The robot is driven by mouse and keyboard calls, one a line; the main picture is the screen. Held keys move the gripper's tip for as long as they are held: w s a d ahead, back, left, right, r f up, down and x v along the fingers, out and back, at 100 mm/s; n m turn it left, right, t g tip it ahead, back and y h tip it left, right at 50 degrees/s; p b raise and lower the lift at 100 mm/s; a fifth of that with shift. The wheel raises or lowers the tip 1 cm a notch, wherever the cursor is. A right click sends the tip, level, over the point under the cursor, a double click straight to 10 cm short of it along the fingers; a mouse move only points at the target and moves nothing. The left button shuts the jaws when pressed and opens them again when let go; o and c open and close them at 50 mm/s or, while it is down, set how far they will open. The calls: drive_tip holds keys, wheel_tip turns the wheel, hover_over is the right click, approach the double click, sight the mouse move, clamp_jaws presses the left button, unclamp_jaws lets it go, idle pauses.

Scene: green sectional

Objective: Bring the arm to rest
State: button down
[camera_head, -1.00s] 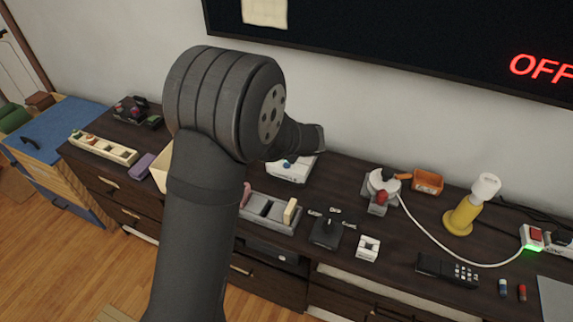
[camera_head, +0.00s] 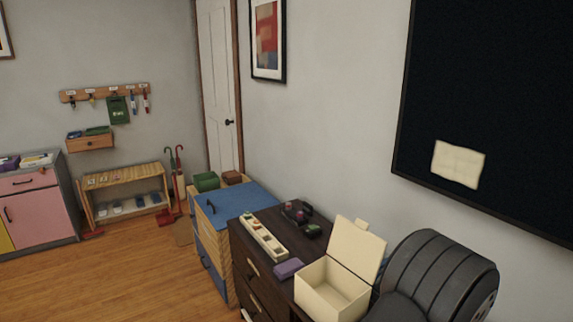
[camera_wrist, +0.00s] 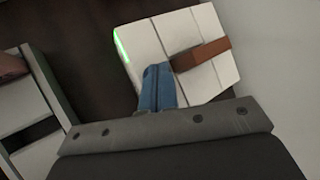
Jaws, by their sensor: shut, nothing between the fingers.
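My gripper (camera_wrist: 168,124) shows in the wrist view as a dark grey bar with bolt heads across the lower part of the picture. It is shut and holds nothing. Beyond it lies a white box (camera_wrist: 205,75) with a green light on its left edge and a brown bar across it. In the head view only a thick dark joint of my arm shows at the lower right; my gripper is out of that picture.
A dark dresser (camera_head: 262,290) carries an open cream box (camera_head: 332,290) beside my arm, a purple block (camera_head: 287,268) and a long cream tray (camera_head: 262,238). A blue-topped cabinet (camera_head: 240,203) stands beyond it. A black screen (camera_head: 500,110) hangs on the wall.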

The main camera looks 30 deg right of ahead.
drive_tip(key=shift+r, duration=5)
drive_tip(key=w+a+f+n+g+y, duration=0.1)
drive_tip(key=w+a+f+n+y, duration=0.3)
drive_tip(key=w+a+n, duration=0.3)
drive_tip(key=w+a+f+n+g+y, duration=0.1)
drive_tip(key=w+a+f+n+y, duration=0.25)
drive_tip(key=w+a+n, duration=0.4)
drive_tip(key=a+f+n+g, duration=0.2)
drive_tip(key=a+n+g, duration=0.9)
drive_tip(key=a+n, duration=0.7)
drive_tip(key=a, duration=0.2)
drive_tip(key=shift+a+f+n+g, duration=0.2)
drive_tip(key=shift+a+n+g, duration=0.15)
drive_tip(key=shift+g, duration=0.05)
